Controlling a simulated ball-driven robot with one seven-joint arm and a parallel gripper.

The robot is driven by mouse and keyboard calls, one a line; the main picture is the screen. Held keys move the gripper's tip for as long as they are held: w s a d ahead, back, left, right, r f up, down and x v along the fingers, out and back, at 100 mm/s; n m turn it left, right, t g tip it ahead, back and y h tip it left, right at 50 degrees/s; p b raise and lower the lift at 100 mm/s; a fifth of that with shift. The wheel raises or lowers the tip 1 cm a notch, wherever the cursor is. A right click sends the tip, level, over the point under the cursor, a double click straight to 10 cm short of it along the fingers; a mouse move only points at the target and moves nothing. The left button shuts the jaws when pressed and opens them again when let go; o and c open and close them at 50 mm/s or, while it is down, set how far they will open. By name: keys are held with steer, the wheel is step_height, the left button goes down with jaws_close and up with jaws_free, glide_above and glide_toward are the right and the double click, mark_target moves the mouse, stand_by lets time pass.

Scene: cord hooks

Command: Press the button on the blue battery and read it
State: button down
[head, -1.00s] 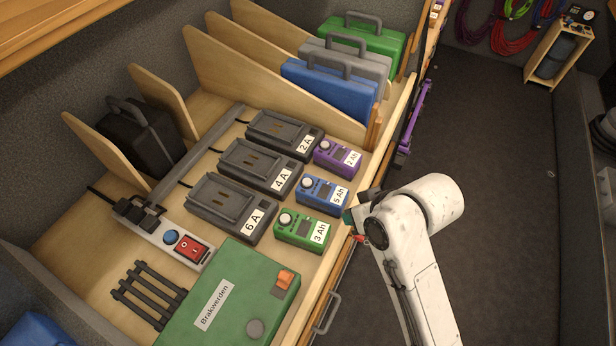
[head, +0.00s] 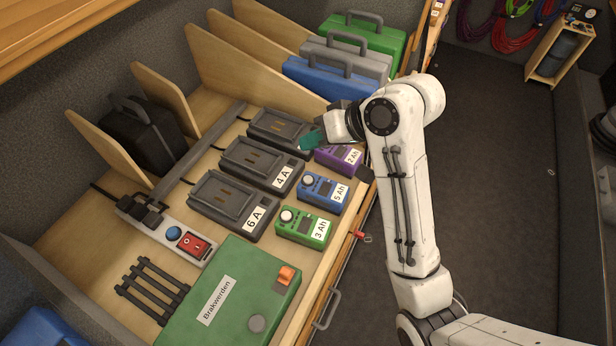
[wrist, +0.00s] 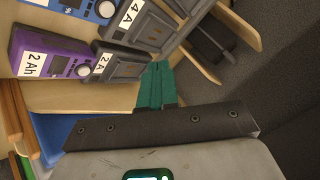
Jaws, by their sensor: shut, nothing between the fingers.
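The blue battery (head: 324,192), labelled 5 Ah, lies on the wooden shelf between the purple and green batteries. It has a round white knob (head: 309,181) at its left end and a small dark display beside it; I can read nothing on the display. In the wrist view, part of the blue battery (wrist: 92,9) shows at the top edge. My gripper (head: 308,141) has teal fingers, shut and empty. In the head view they appear over the gap between the 2 A charger and the purple battery, away from the blue one. The fingers (wrist: 154,86) also show in the wrist view.
The purple battery (head: 336,159) is partly hidden by my arm. The green battery (head: 302,226) lies nearer. The chargers (head: 262,166) stand in a row to the left. A green box (head: 232,296) and a power strip (head: 165,237) are nearby. Wooden dividers (head: 245,75) stand behind.

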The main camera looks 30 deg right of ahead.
steer(key=shift+f, duration=0.1)
steer(key=b, duration=0.8)
glide_above(312, 180)
step_height(312, 180, down, 6)
steer(key=shift+f, duration=0.25)
steer(key=shift+f+b, duration=0.35)
steer(key=shift+f, duration=0.75)
steer(key=shift+f, duration=0.1)
stand_by(0.7)
steer(key=shift+f, duration=0.3)
steer(key=shift+f, duration=0.4)
stand_by(0.8)
steer(key=shift+r+p, duration=0.2)
steer(key=shift+p, duration=0.15)
steer(key=shift+r+p, duration=0.65)
steer(key=shift+p, duration=0.3)
